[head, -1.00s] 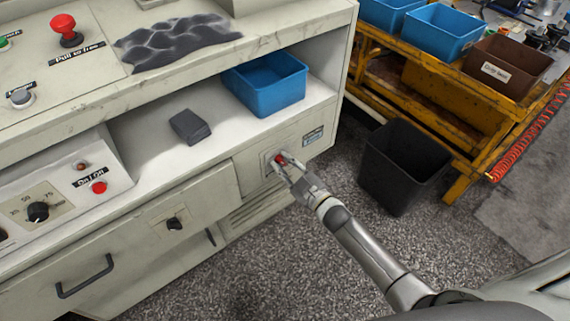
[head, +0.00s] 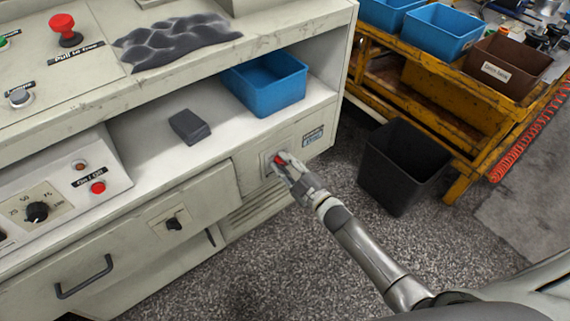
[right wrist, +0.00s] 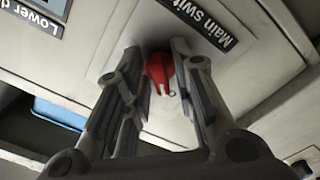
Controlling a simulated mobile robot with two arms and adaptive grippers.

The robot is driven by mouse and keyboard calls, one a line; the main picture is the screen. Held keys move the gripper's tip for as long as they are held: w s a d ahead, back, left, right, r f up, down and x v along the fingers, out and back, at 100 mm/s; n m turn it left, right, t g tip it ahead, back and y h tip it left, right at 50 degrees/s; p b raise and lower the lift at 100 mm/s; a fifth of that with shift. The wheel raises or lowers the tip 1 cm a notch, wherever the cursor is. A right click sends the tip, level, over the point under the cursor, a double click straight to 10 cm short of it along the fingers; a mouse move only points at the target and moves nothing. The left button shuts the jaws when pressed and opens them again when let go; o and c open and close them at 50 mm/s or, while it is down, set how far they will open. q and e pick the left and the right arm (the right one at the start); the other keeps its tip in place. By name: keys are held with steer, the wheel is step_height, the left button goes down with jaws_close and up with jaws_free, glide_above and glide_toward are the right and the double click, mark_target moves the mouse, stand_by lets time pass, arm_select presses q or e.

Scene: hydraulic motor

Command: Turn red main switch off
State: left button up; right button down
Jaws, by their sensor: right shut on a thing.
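The red main switch (head: 277,160) sits on a plate on the lower front of the pale machine cabinet, mostly covered by my fingers in the head view. In the right wrist view the red switch knob (right wrist: 160,72) shows between the two fingers, beside a black label reading "Main swit…". My right gripper (head: 282,163) is at the switch, with its fingers shut on it from both sides. The exact contact of the fingertips is hard to see. My left gripper is not in view.
An open shelf above the switch holds a blue bin (head: 268,88) and a dark block (head: 189,127). A black waste bin (head: 402,165) stands on the floor to the right, near a yellow cart (head: 430,105).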

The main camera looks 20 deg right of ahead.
steer(key=c, duration=1.5)
jaws_free()
steer(key=v, duration=1.2)
